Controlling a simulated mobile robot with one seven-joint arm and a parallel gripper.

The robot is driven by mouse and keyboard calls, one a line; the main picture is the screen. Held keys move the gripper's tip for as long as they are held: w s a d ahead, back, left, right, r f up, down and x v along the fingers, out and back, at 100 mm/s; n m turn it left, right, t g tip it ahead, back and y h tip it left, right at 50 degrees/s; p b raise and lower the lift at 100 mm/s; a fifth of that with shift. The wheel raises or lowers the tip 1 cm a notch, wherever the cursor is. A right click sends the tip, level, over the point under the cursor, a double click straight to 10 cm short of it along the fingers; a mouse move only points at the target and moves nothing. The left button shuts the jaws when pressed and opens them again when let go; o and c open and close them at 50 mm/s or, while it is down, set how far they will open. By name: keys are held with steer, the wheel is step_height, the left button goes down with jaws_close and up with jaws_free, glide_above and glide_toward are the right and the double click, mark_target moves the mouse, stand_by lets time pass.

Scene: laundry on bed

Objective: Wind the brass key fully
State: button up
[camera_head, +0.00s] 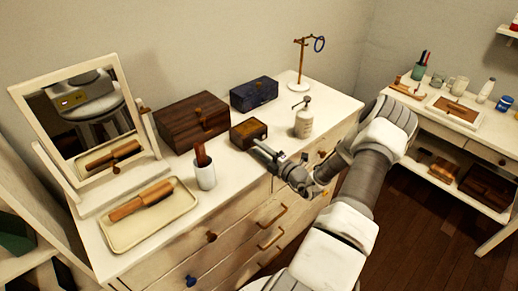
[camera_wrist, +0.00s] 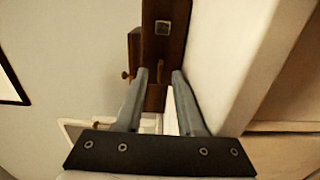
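The small brown wooden box (camera_head: 248,133) sits near the front edge of the dresser top, with a pale square on its top. My gripper (camera_head: 268,151) is at its right front side, close to it. In the wrist view a dark wooden box (camera_wrist: 166,40) with a small square plate fills the upper middle. A narrow brass piece, apparently the brass key (camera_wrist: 160,72), stands out from it between the fingertips of my gripper (camera_wrist: 160,74). The two fingers are apart, one on each side of the brass piece. Whether either finger touches it cannot be told.
A larger wooden chest (camera_head: 190,122), a blue box (camera_head: 254,93) and a white pump bottle (camera_head: 303,122) stand close around. A white cup (camera_head: 205,174) holding brown-handled things, a tray (camera_head: 128,234) with a brush and a mirror (camera_head: 92,115) are left. A ring stand (camera_head: 299,62) is behind.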

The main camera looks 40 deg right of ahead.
steer(key=s+d, duration=0.1)
steer(key=s, duration=1.6)
steer(key=shift+d, duration=0.15)
